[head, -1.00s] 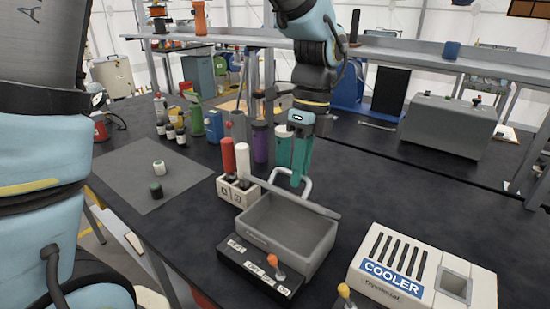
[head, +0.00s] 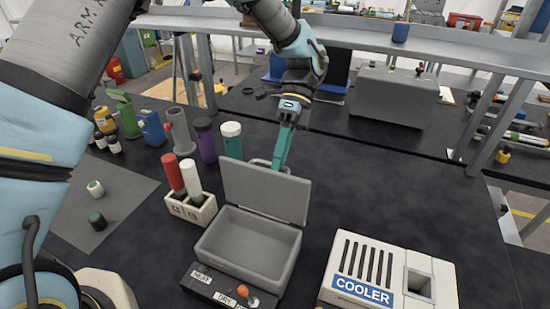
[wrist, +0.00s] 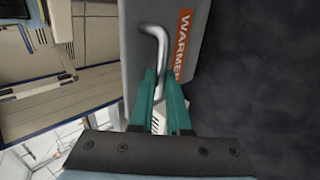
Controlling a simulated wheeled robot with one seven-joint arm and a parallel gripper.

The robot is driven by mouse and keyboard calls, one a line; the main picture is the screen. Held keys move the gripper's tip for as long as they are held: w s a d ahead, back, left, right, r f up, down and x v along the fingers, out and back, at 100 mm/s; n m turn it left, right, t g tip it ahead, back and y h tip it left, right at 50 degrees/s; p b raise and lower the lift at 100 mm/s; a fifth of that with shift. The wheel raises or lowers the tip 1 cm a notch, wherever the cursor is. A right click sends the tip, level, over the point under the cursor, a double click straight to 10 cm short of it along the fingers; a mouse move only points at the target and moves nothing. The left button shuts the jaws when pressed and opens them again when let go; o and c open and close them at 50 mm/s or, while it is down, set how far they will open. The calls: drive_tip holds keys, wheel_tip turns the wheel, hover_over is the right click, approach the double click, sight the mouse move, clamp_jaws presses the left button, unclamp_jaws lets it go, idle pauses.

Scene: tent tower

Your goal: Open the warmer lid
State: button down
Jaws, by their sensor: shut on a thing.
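The warmer (head: 208,243) is a grey open-topped box with a dark label strip at its front. Its grey lid (head: 265,190) stands raised at the back edge, its inner face towards the head view, and the box inside looks empty. In the wrist view the lid's outer face carries an orange WARMER label (wrist: 184,45) and a bent metal handle (wrist: 158,45). My gripper (head: 277,166), with teal fingers, is behind the lid and shut on the handle. The wrist view shows the fingertips (wrist: 161,78) on either side of the handle's lower end.
A white cooler (head: 345,275) stands to the right. A holder (head: 190,209) with red and white bottles stands close on the left. Purple and teal-green cylinders (head: 206,140) stand behind left. A grey mat (head: 125,190) lies at left. The dark bench right of the lid is clear.

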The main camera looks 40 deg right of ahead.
drive_tip(key=shift+w+d+f+y, duration=0.2)
drive_tip(key=shift+f+y, duration=0.1)
drive_tip(key=shift+y, duration=0.1)
drive_tip(key=c, duration=0.9)
unclamp_jaws()
drive_tip(key=shift+r, duration=0.2)
wheel_tip(320, 180, up, 10)
drive_tip(key=b, duration=0.4)
drive_tip(key=shift+f, duration=0.1)
